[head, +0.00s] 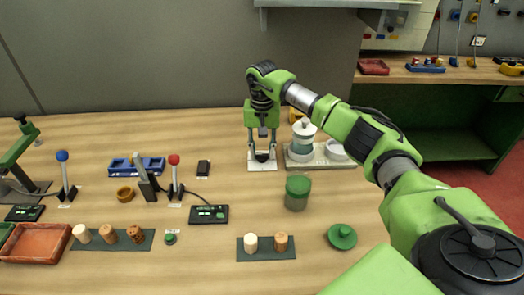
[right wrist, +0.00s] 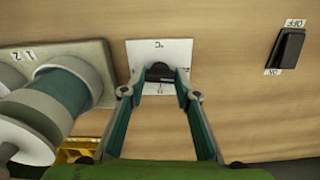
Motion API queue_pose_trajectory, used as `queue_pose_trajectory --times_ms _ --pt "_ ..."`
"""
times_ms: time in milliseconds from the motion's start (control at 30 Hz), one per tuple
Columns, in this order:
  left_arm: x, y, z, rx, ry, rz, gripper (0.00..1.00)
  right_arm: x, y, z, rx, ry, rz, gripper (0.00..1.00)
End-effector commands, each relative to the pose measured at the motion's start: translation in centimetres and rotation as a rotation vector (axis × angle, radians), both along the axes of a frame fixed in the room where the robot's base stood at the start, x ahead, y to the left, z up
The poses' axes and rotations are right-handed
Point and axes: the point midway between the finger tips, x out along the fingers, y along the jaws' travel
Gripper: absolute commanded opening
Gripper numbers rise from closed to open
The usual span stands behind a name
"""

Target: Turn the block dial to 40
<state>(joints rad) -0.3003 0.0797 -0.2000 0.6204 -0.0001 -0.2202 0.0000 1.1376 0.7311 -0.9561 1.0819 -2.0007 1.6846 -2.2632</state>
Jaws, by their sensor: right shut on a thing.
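The block dial is a dark knob (right wrist: 160,73) on a white plate (right wrist: 160,50) marked °C in the right wrist view. In the head view the plate (head: 262,165) lies on the wooden table near the back, left of a pale block with jars. My right gripper (head: 262,154) points down over it, and it also shows in the right wrist view (right wrist: 161,86). Its two fingertips are on either side of the knob and shut on it. The fingers hide part of the knob, and I cannot read the dial's setting. My left gripper is not in view.
A pale block (head: 320,160) with jars stands close to the right of the dial. A black switch (head: 203,168) lies left of it. A green-lidded jar (head: 298,192) stands in front. Levers with a blue knob (head: 62,156) and a red knob (head: 174,160) stand further left.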

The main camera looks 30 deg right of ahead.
Motion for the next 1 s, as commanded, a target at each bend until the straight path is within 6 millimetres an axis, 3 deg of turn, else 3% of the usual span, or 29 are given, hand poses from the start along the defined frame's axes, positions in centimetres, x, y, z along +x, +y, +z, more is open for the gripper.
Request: queue_pose_trajectory --times_ms 1000 --pt "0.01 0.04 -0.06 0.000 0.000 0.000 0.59 0.04 -0.04 0.11 -0.001 -0.002 -0.928 0.07"
